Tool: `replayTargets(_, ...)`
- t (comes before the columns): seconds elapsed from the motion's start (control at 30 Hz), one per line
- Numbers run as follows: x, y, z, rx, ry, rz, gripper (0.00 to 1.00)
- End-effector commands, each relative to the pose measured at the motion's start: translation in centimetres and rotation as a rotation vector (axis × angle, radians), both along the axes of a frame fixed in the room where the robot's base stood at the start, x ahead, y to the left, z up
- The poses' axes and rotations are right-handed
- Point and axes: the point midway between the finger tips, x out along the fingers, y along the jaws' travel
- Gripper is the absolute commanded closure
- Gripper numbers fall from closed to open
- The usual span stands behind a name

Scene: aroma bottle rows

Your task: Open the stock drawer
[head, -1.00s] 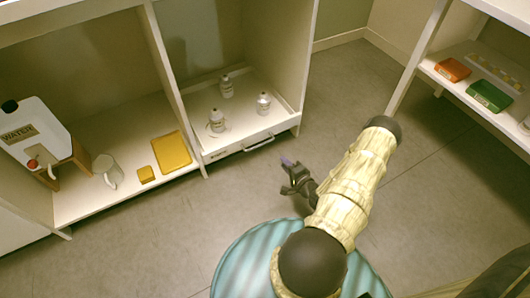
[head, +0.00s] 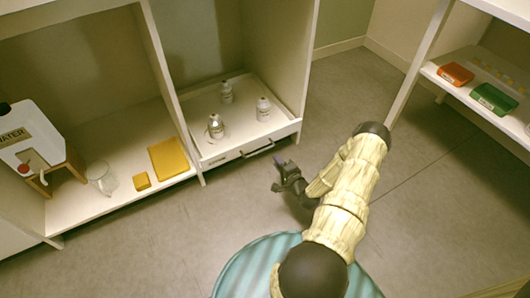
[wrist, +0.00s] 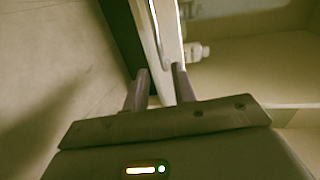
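The stock drawer (head: 235,156) is at the bottom of the right cabinet bay in the head view. Its white front looks about flush with the cabinet, and a dark bar handle (head: 258,149) sticks out from it. Several small white-capped bottles stand on the surface behind the front. My gripper (head: 280,172) is just in front of the handle, low over the floor, and looks apart from it. In the wrist view my gripper's fingers (wrist: 161,70) are spread and empty. A pale bar, seemingly the handle (wrist: 157,35), runs ahead of them; contact cannot be told.
The left bay holds a water container (head: 28,140) on a wooden stand, a clear jug (head: 102,179), a small yellow block (head: 142,181) and a yellow mat (head: 169,158). A shelf at the right holds an orange box (head: 456,75) and a green box (head: 494,99).

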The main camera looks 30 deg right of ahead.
Motion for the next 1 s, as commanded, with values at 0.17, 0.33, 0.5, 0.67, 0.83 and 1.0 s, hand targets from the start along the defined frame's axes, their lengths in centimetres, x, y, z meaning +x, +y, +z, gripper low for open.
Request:
replayTargets(0.17,3.3,0.2,-1.1,-0.003,-0.003,0.003,0.74)
replayTargets(0.33,6.2,0.2,-1.7,-0.003,-0.004,0.003,0.74)
replayTargets(0.5,8.8,0.3,-2.2,-0.002,-0.002,0.000,0.74)
replayTargets(0.67,10.3,0.4,-2.3,-0.002,-0.001,0.002,0.74)
replayTargets(0.83,10.6,0.5,-2.1,0.000,0.000,0.003,0.74)
replayTargets(1.0,10.6,0.5,-2.1,0.000,0.000,0.003,0.80)
